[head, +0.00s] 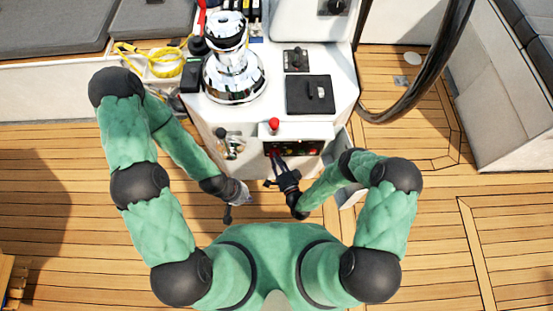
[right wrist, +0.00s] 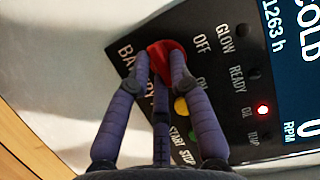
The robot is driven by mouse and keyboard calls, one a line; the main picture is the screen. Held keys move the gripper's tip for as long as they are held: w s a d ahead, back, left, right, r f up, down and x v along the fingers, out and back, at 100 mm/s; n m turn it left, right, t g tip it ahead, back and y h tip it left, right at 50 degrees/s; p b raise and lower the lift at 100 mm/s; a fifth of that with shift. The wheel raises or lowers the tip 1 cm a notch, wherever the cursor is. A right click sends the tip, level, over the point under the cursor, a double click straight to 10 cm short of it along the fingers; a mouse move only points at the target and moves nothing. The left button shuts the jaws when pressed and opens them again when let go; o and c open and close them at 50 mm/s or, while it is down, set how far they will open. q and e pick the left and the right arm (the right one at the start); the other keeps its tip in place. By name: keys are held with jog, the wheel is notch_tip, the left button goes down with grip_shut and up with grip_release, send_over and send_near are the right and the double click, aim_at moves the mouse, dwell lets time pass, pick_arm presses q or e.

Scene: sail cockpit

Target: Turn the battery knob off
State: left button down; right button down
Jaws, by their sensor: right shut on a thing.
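The battery knob (right wrist: 165,56) is red and sits on the black engine panel (right wrist: 222,88), by the lettering BATTERY, OFF and ON. My right gripper (right wrist: 164,66) has its fingers closed around the knob, hiding part of it; its exact pointing direction is hard to tell. In the head view, my right gripper (head: 275,166) reaches the dark panel (head: 308,148) on the front of the white console. My left gripper (head: 228,212) hangs in front of the console, away from the panel; its fingers are too small to tell open from shut.
A red-topped lever (head: 274,126) stands just above the panel. A yellow button (right wrist: 181,107) and lit red lamp (right wrist: 263,109) are near the knob. The white console (head: 330,75) carries a chrome winch (head: 233,75). A dark wheel rim (head: 420,85) curves at the right.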

jog(key=shift+a+r+n+g+h+p, duration=0.15)
jog(key=shift+n+g+h+p, duration=0.6)
jog(key=shift+n, duration=1.4)
jog(key=shift+d+r+n+g+h+p, duration=0.1)
jog(key=shift+r+n+g+h+p, duration=0.15)
jog(key=shift+n+h+p, duration=1.5)
jog(key=shift+a+r+n+g+h+p, duration=0.15)
jog(key=shift+n+g+h, duration=0.5)
jog(key=shift+n, duration=1.95)
jog(key=shift+w+r, duration=0.1)
jog(key=c, duration=1.1)
grip_release()
jog(key=shift+v, duration=3.75)
jog(key=shift+a, duration=0.1)
